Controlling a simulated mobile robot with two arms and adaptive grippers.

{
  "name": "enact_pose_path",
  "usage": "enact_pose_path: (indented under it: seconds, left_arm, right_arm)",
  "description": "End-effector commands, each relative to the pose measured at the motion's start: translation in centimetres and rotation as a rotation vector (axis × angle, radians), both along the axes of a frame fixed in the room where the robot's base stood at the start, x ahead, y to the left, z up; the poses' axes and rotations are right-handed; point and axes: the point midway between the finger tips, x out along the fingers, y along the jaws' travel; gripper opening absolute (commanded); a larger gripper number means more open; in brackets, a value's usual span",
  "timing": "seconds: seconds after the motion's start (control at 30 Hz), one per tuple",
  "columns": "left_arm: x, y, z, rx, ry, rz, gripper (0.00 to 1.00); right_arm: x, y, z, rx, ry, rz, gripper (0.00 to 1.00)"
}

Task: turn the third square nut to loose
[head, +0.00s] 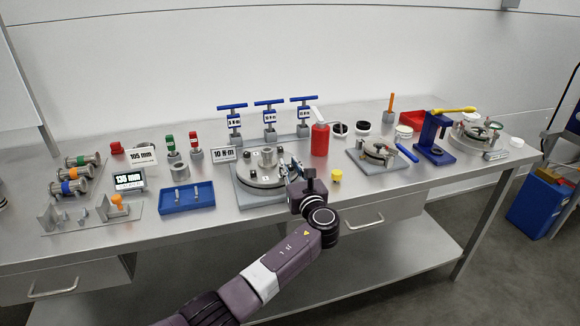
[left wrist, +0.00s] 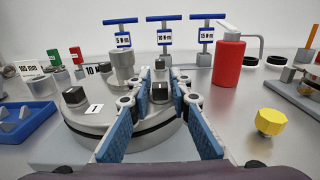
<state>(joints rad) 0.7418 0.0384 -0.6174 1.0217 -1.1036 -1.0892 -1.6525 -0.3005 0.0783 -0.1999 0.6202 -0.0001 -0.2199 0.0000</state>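A round metal flange (head: 258,182) with a central hub sits on a square plate near the table's front edge. In the left wrist view the flange (left wrist: 82,118) carries dark square nuts. One nut (left wrist: 75,95) is at the left beside a label reading 1. Another nut (left wrist: 160,92) shows between the two blue-padded fingers of my left gripper (left wrist: 161,80). The fingers are apart, one on each side of it; I cannot tell whether they touch it. In the head view my left gripper (head: 292,175) is over the flange's right side and hides part of it. No number shows on the nut between the fingers.
Blue T-handled tools (head: 268,115) stand behind the flange, with a red bottle (head: 320,139) right of them. A blue tray (head: 187,198) lies to the left. A yellow knob (head: 336,176) and another clamp fixture (head: 378,153) are to the right.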

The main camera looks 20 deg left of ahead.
Motion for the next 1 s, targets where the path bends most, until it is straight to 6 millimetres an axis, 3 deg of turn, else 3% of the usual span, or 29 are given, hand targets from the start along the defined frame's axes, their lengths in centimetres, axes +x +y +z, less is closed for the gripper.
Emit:
enact_pose_path:
  seconds: [0.1,0.53,1.0]
  left_arm:
    - [0.0,0.0,0.0,0.0,0.0,0.0,0.3]
    - [-0.9,-0.7,0.0,0.0,-0.001,-0.002,0.3]
    - [-8.1,-5.5,-0.1,-0.003,0.001,-0.002,0.3]
  right_arm:
    - [0.0,0.0,0.0,0.0,0.0,0.0,0.4]
    - [0.1,-0.3,0.0,-0.003,-0.001,0.002,0.4]
    - [0.0,-0.1,0.0,-0.002,0.0,0.001,0.4]
